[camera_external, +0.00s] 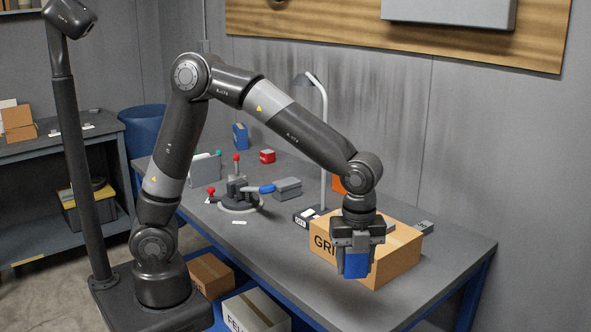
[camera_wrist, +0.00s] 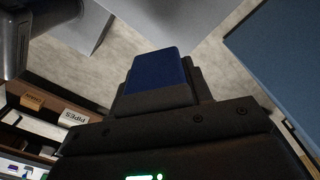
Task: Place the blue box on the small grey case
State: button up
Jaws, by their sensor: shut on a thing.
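My gripper (camera_external: 357,250) is at the right of the external view, pointing down in front of a cardboard carton at the table's front side. It is shut on a blue box (camera_external: 356,266), whose lower part shows below the fingers. The blue box also shows between the dark fingers in the wrist view (camera_wrist: 157,68). The small grey case (camera_external: 287,188) lies on the table, left of and farther back than my gripper. Its top looks bare. A blue handle end lies close to its left side.
A red-knobbed clamp fixture (camera_external: 238,192), a larger grey case (camera_external: 205,169), another blue box (camera_external: 240,137) and a red item (camera_external: 267,156) stand farther left.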

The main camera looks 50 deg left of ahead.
jog(key=w+a+r+n, duration=0.5)
jog(key=w+r+n, duration=0.1)
jog(key=w+n, duration=0.3)
jog(key=w+a+r+n, duration=0.6)
jog(key=w+n, duration=0.2)
jog(key=n, duration=0.1)
jog(key=w+a+r+n, duration=0.1)
jog(key=w+a+r, duration=0.1)
jog(key=a+r, duration=0.4)
jog(key=w+a+r+n, duration=0.1)
jog(key=w+a+r, duration=0.2)
jog(key=a, duration=0.5)
jog(key=w+a+r+n, duration=0.1)
jog(key=a+n, duration=0.2)
jog(key=a, duration=1)
jog(key=w+a+r+n, duration=0.1)
jog(key=w+a+n, duration=0.15)
jog(key=a, duration=0.95)
jog(key=w+a+f+m, duration=0.2)
jog(key=a+f+m, duration=0.3)
jog(key=a+f, duration=0.4)
jog(key=w+a+f+m, duration=0.1)
jog(key=a+f+m, duration=0.4)
jog(key=a, duration=0.6)
jog(key=m, duration=0.8)
send_over(286, 182)
notch_tip(286, 182, down, 7)
jog(key=f, duration=1)
jog(key=shift+w+a, duration=0.1)
jog(key=shift+w, duration=0.1)
